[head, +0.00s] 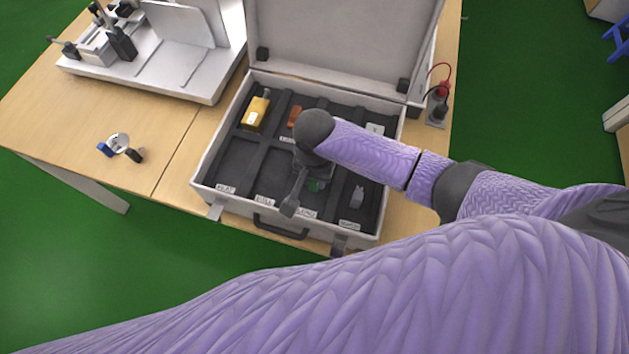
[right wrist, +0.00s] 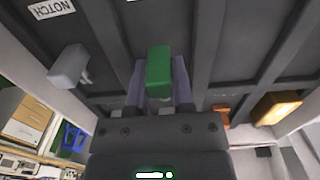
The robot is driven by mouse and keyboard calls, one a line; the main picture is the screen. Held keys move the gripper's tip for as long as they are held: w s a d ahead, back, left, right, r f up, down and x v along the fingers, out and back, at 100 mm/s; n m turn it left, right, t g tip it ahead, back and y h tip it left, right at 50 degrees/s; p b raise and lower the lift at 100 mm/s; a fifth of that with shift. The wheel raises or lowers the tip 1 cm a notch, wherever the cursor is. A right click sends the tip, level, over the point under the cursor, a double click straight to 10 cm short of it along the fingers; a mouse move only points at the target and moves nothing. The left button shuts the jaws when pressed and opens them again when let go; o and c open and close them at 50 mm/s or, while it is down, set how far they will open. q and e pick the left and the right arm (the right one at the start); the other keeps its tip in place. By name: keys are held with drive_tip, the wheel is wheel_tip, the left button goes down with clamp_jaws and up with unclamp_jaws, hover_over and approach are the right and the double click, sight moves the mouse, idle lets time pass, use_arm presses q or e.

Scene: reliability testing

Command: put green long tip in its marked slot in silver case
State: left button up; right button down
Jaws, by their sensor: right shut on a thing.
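The silver case (head: 210,160) lies open on the table, its dark inside split into labelled slots. My right gripper (head: 300,190) is low over the front middle of the case. In the right wrist view, the right gripper (right wrist: 160,90) is shut on the green long tip (right wrist: 159,68), which sits between its fingers. Whether the tip touches the slot floor cannot be told. My left gripper is not in view.
In the case are a yellow piece (head: 257,112), an orange piece (head: 295,117) and a grey piece (head: 357,196), which the right wrist view also shows (right wrist: 69,66). The open lid (head: 340,40) stands behind. A white device (head: 170,50) and a small round item (head: 118,143) are left.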

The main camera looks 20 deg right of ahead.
drive_tip(key=shift+f, duration=0.8)
drive_tip(key=shift+r, duration=0.15)
drive_tip(key=c, duration=0.8)
unclamp_jaws()
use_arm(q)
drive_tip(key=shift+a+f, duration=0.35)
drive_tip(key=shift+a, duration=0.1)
use_arm(e)
drive_tip(key=shift+o, duration=0.2)
wheel_tip(320, 180, up, 12)
drive_tip(key=p, duration=0.5)
drive_tip(key=shift+f, duration=0.2)
drive_tip(key=shift+r, duration=0.3)
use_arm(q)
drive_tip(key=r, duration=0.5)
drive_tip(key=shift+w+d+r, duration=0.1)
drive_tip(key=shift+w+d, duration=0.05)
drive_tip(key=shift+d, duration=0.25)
